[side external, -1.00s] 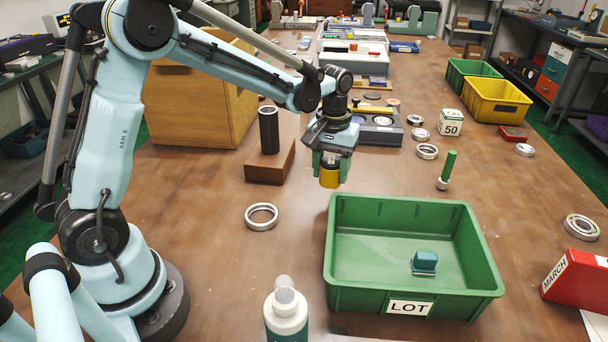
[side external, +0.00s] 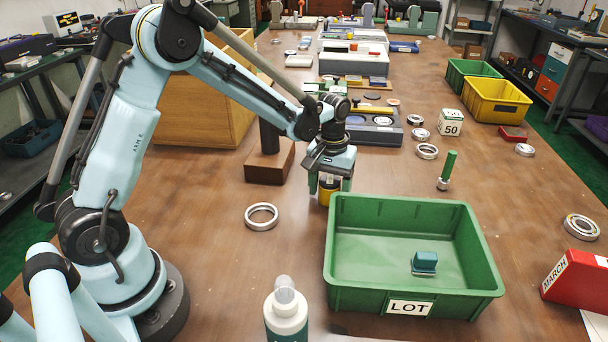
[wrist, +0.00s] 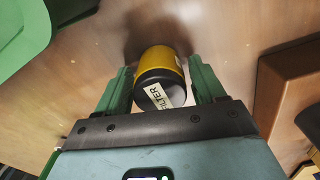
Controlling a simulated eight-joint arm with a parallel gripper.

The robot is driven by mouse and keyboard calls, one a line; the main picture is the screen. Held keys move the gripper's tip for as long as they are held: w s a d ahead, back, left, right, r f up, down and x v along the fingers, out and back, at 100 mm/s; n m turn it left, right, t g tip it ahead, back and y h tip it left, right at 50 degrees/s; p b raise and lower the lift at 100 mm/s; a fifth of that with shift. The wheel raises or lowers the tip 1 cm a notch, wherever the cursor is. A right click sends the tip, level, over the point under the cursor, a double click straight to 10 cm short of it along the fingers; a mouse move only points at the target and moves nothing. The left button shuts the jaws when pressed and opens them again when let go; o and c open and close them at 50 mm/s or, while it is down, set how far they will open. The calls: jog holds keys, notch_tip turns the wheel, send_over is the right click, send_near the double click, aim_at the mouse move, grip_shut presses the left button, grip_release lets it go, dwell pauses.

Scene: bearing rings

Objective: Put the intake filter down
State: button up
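The intake filter (side external: 328,193) is a short yellow cylinder with a black end. It stands on the wooden table just left of the green LOT bin. In the wrist view, the filter (wrist: 161,78) shows its black end and part of a white FILTER label. My gripper (side external: 330,186) is low over it, with one green finger on each side. In the wrist view, my gripper (wrist: 162,85) appears open, with narrow gaps between the fingers and the filter. The filter's far end is hard to see there.
The green LOT bin (side external: 345,295) holds a teal block (side external: 424,262). A brown block (side external: 268,168) with a dark cylinder stands left of my gripper. A metal ring (side external: 261,216) lies in front, and a bottle (side external: 286,315) stands nearer. Table between ring and bin is clear.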

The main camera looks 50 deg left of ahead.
jog(key=shift+o, duration=0.3)
notch_tip(320, 180, up, 12)
jog(key=shift+f, duration=0.1)
jog(key=m+t, duration=0.3)
send_near(329, 180)
jog(key=s+d+r, duration=0.1)
jog(key=s+r, duration=0.3)
jog(key=s, duration=0.1)
jog(key=s+d+f+m+t, duration=0.1)
jog(key=s+f+m+t, duration=0.2)
jog(key=s, duration=0.3)
jog(key=shift+s+d+t, duration=0.2)
jog(key=shift+s+t, duration=0.1)
jog(key=shift+t, duration=0.3)
dwell(0.7)
